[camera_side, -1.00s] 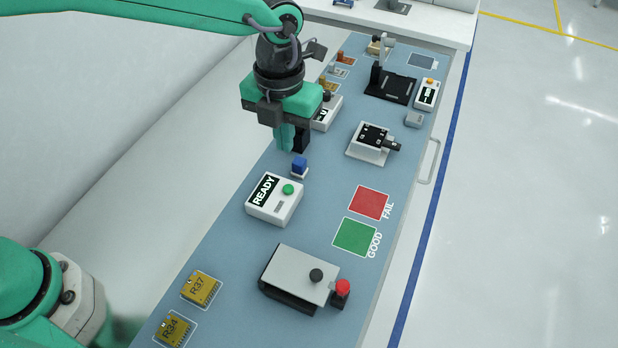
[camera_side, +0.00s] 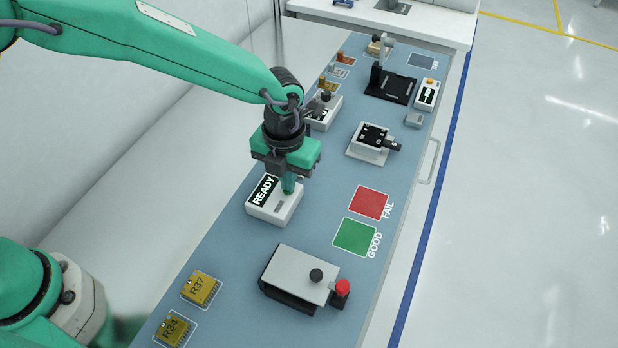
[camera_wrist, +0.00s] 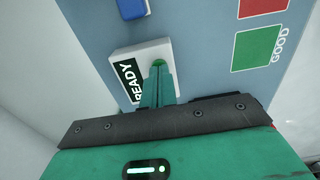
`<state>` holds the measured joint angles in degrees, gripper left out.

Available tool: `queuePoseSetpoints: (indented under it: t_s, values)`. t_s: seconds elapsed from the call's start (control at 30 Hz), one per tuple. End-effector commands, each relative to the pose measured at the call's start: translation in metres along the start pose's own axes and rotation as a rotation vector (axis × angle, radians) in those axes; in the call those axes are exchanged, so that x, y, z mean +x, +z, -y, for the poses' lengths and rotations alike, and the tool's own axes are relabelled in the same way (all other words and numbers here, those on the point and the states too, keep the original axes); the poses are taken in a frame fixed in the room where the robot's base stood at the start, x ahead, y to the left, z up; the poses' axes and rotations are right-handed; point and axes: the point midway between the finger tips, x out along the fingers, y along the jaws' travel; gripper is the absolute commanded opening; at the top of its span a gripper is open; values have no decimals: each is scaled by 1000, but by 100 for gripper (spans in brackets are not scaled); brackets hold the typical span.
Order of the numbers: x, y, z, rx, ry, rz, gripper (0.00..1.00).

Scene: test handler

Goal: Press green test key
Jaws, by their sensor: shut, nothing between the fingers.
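The white test box (camera_side: 268,211) with a black READY display (camera_side: 263,190) stands on the blue-grey bench mat. My gripper (camera_side: 288,190) is shut and empty, fingers pointing down at the right part of the box top, where the green key is. In the side view the fingers cover the key. In the wrist view the green key (camera_wrist: 159,62) shows just at the fingertips (camera_wrist: 158,70), partly hidden by them. The tips are at or very close to the key; I cannot tell whether they touch it or whether it is pressed down.
A grey-lidded box (camera_side: 300,272) with a red button (camera_side: 342,287) stands in front. Red FAIL (camera_side: 369,202) and green GOOD (camera_side: 355,237) squares lie flat to the right. A blue block (camera_wrist: 132,8) is near the box. Gold boards R37 (camera_side: 201,289) and R34 (camera_side: 174,329) lie at front left.

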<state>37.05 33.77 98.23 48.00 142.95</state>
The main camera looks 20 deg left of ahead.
Motion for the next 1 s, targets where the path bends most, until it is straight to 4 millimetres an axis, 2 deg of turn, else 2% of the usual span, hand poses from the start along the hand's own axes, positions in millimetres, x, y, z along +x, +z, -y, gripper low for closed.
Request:
queuePoseSetpoints:
  t_s: [0.27, 0.57, 1.0]
  values:
    - [1, 0, 0, 0, 0, 0, 0]
    - [22, -1, -1, 0, 3, -3, 0]
    - [20, -1, -1, 0, 3, -4, 0]
